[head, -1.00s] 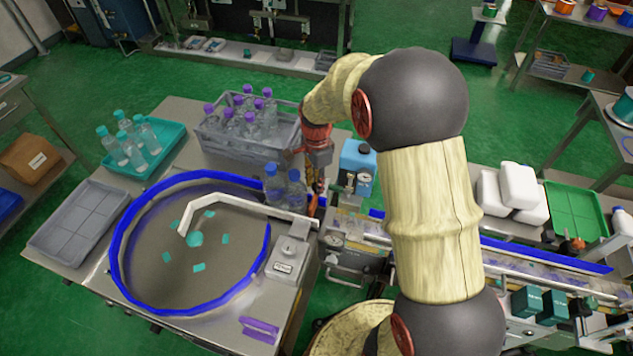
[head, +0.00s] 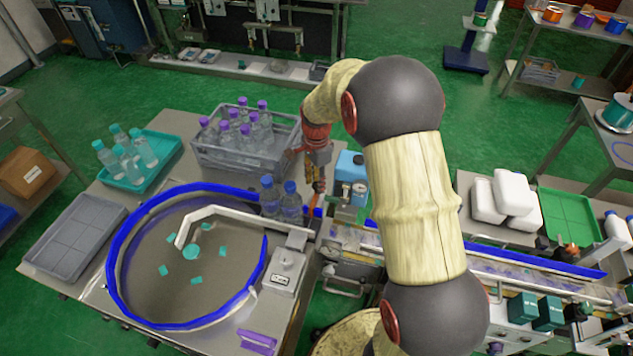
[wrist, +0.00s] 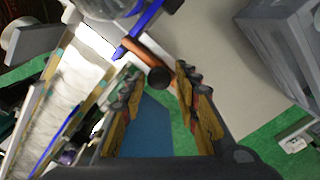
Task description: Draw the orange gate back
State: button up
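The orange gate (wrist: 144,52) is a copper-orange bar with a dark round knob (wrist: 159,78) on its end, in the upper middle of the wrist view. In the head view a small orange part of it (head: 317,212) shows at the right edge of the turntable's exit, beside two clear bottles. My gripper (wrist: 158,76) is open, with one finger on each side of the knob. The knob appears between the fingertips; I cannot tell whether either finger touches it. In the head view my gripper (head: 317,187) points down just above the gate, its fingers partly hidden.
Two blue-capped bottles (head: 290,204) stand close left of my gripper. A grey crate (head: 240,160) of purple-capped bottles is behind them. A blue box with a gauge (head: 350,172) stands close on the right. The conveyor (head: 520,278) runs off to the right.

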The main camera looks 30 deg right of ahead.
jog(key=shift+o, duration=1)
jog(key=shift+f, duration=0.1)
